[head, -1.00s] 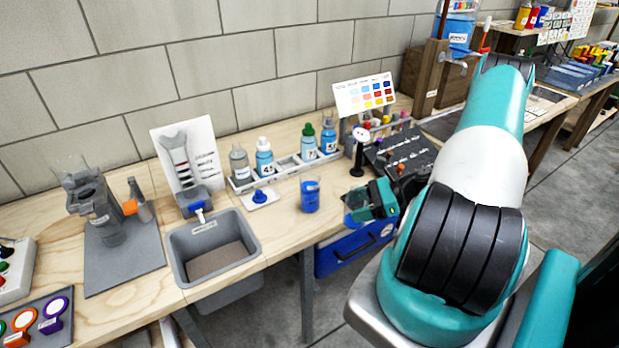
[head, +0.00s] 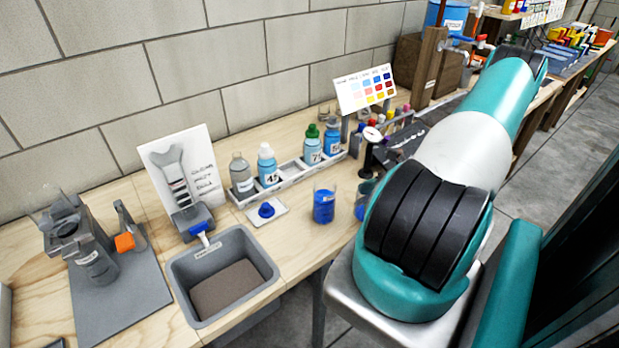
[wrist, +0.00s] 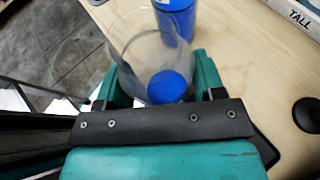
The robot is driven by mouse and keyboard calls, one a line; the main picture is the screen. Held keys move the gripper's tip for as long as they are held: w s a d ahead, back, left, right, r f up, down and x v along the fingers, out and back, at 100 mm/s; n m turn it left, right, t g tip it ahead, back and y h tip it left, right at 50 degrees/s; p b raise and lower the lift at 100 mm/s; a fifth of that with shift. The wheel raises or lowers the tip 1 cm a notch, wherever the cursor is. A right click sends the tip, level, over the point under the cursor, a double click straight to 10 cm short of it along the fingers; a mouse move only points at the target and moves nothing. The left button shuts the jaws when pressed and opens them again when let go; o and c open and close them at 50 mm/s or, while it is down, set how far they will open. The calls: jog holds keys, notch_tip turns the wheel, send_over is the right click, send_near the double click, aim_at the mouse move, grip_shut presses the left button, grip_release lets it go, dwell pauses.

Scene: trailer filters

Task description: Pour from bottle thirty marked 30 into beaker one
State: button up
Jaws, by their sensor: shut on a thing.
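In the wrist view my gripper (wrist: 160,88) is shut on a clear round vessel (wrist: 128,58) with something blue low inside it. A beaker with blue liquid (head: 324,204) stands upright on the bench and also shows just beyond the held vessel in the wrist view (wrist: 174,22); I cannot tell whether they touch. In the head view my arm mostly hides the gripper. A grey uncapped bottle (head: 241,178) stands at the left of the rack; its label is unreadable. The bottle beside it, marked 45 (head: 268,168), has a white cap. No mark 30 is readable.
A blue cap (head: 266,210) lies on a white pad in front of the rack (head: 291,173). Two more blue bottles (head: 313,148) stand at its right. A grey bin (head: 180,275) sits at the bench's front edge.

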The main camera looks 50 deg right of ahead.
jog(key=shift+w+d, duration=0.1)
jog(key=shift+w, duration=0.2)
jog(key=shift+w+r, duration=0.1)
jog(key=shift+r, duration=0.05)
jog(key=shift+w+a+r+g+h+p, duration=0.25)
jog(key=shift+r+g+h+p, duration=0.2)
jog(key=shift+p, duration=0.6)
jog(key=shift+w+a+r+g+h+p, duration=0.1)
jog(key=shift+w+a+g+h+p, duration=0.1)
jog(key=shift+g+h+p, duration=0.25)
jog(key=shift+w+a+r+g+h+p, duration=0.1)
jog(key=shift+w+g+h+p, duration=0.1)
jog(key=shift+g+p, duration=0.45)
jog(key=shift+w+a+r+m+g+h+p, duration=0.15)
jog(key=shift+w+r+m+g+h+p, duration=0.1)
jog(key=shift+r+g+h+p, duration=0.6)
jog(key=shift+w+a+r+m+g+h+p, duration=0.2)
jog(key=shift+w+r+g+h+p, duration=0.15)
jog(key=shift+r+g+p, duration=0.65)
jog(key=shift+w+a+r+m+g+h+p, duration=0.2)
jog(key=shift+r+g+h+p, duration=0.25)
jog(key=shift+g+h+p, duration=0.55)
jog(key=shift+d+f, duration=0.1)
